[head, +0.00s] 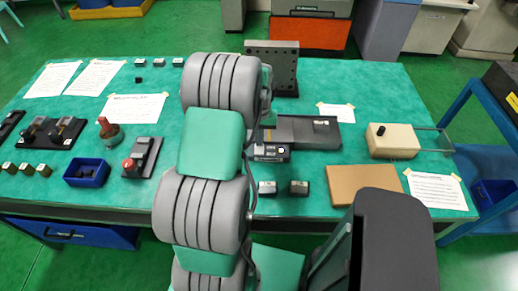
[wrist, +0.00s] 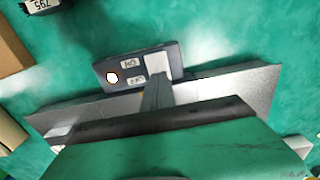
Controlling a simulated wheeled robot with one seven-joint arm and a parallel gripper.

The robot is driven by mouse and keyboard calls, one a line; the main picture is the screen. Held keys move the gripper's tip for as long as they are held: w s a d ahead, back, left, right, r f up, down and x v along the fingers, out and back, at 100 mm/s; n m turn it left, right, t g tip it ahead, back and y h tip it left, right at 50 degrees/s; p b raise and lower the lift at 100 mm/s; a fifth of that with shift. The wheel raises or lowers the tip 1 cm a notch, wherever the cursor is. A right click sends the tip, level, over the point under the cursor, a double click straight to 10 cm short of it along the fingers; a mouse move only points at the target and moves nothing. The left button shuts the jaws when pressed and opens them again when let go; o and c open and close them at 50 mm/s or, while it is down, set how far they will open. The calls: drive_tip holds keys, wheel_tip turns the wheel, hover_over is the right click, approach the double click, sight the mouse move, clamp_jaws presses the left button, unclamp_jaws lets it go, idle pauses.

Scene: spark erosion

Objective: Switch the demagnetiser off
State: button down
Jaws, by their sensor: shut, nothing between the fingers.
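The demagnetiser is a dark grey plate (head: 318,130) with a small black control box (head: 270,153) at its near left edge. In the wrist view the control box (wrist: 130,67) shows ON and OFF labels and a bright, whitish round lamp (wrist: 112,78). In the head view my arm hides the gripper.
A dark upright block with holes (head: 273,68) stands behind the plate. A cream box with a black knob (head: 392,141) and a brown board (head: 362,190) are to the right. A blue bin (head: 87,173) and a red-knobbed device (head: 142,158) are left.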

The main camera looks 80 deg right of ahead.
drive_tip(key=shift+f, duration=0.3)
drive_tip(key=shift+r+p, duration=2)
drive_tip(key=shift+r, duration=1.55)
